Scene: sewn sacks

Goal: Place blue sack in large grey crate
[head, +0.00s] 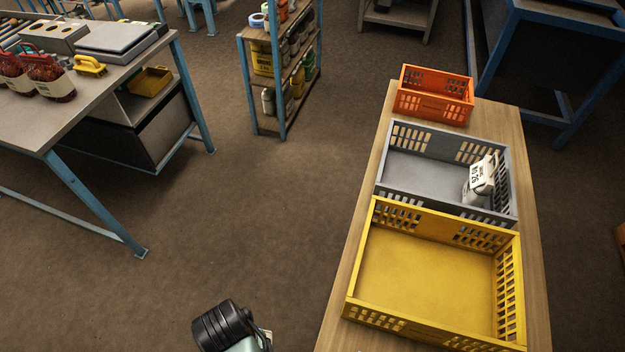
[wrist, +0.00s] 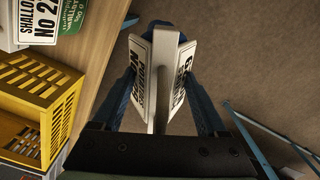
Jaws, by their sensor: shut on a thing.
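My gripper (wrist: 163,105) is shut on the blue sack (wrist: 139,78), which shows white printed labels on both sides and a little blue at its far end in the wrist view. The sack hangs over bare floor beside the table. In the head view only my dark wrist shows at the bottom edge, and the sack is mostly out of frame. The large grey crate (head: 419,171) stands on the wooden table between a yellow crate and an orange crate. A white labelled sack (head: 480,180) stands at the right in the grey crate; its left part is bare.
The empty yellow crate (head: 372,262) stands nearest on the table, the small orange crate (head: 433,105) farthest. In the wrist view, a white labelled item (wrist: 36,22) and a green one (wrist: 72,16) sit on the table (wrist: 108,45). Open floor lies left of the table.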

